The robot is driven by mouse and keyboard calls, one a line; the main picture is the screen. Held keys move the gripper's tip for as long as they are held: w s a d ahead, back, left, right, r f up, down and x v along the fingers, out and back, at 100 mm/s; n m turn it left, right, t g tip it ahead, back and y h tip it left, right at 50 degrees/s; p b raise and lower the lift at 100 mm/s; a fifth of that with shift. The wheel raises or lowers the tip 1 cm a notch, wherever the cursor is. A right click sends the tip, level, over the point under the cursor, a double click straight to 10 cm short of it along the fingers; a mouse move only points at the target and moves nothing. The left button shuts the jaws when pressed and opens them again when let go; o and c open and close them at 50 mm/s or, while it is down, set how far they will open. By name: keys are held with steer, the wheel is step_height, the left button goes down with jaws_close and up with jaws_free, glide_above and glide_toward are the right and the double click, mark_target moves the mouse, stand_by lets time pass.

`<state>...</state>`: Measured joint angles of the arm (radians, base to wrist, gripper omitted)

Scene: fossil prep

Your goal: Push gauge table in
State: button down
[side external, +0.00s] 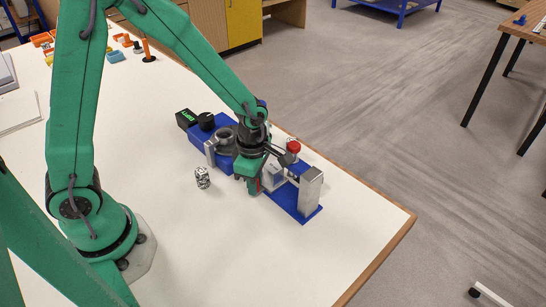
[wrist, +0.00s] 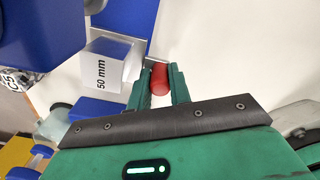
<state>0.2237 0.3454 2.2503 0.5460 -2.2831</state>
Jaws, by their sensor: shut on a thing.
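The gauge is a long blue device (side external: 298,204) with metal uprights, lying across the table. In the side view my gripper (side external: 257,186) is low at its near side, beside the blue base. In the wrist view a red rounded handle (wrist: 160,78) sits between the two green fingers of my gripper (wrist: 159,84), which are shut on it. A pale block marked "50 mm" (wrist: 104,72) stands just left of the fingers, with the blue base (wrist: 128,22) beyond it. My gripper hides part of the device's middle, and I cannot tell how far in the gauge table is.
A red ball knob (side external: 293,147) tops the device near a silver upright (side external: 312,188). A black display (side external: 187,118) is at its far left end. A small speckled block (side external: 202,177) stands on the white table (side external: 335,245). The near table area is clear.

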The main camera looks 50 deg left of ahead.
steer(key=shift+d, duration=1.85)
steer(key=c, duration=1.6)
jaws_free()
steer(key=shift+o, duration=0.2)
steer(key=shift+r, duration=0.1)
step_height(320, 180, up, 8)
steer(key=shift+o, duration=0.4)
